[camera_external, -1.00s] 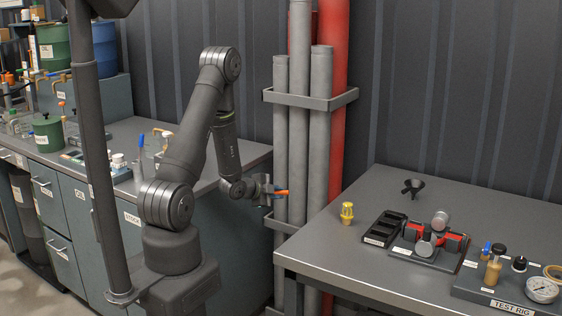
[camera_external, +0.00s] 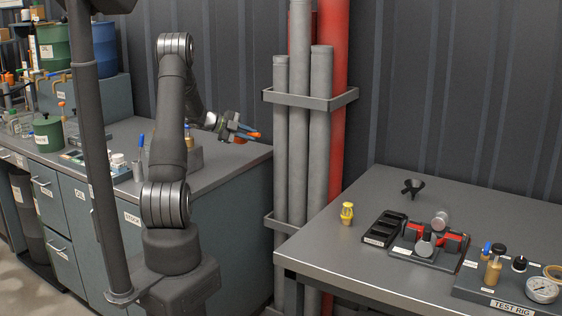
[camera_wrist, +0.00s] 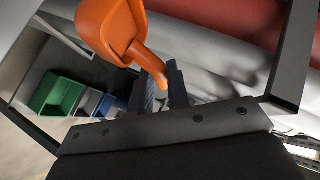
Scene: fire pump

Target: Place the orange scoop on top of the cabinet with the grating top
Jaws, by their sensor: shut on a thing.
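The orange scoop (camera_wrist: 112,28) fills the upper middle of the wrist view, its handle running down to between my fingers. In the outside view only small orange parts (camera_external: 253,135) of it show at my gripper. My gripper (camera_external: 240,130) is shut on the handle, holding the scoop in the air near the right end of the left workbench. My fingers (camera_wrist: 165,90) also show in the wrist view. A grey-blue cabinet (camera_external: 112,102) stands at the back left with green and blue drums on it. I cannot make out a grating on its top.
The left workbench (camera_external: 235,163) carries a green canister (camera_external: 47,132) and small items near my arm. Vertical grey pipes (camera_external: 320,150) and a red pipe (camera_external: 340,90) stand right of my gripper. The right table (camera_external: 375,190) holds a black funnel (camera_external: 413,187) and several fittings.

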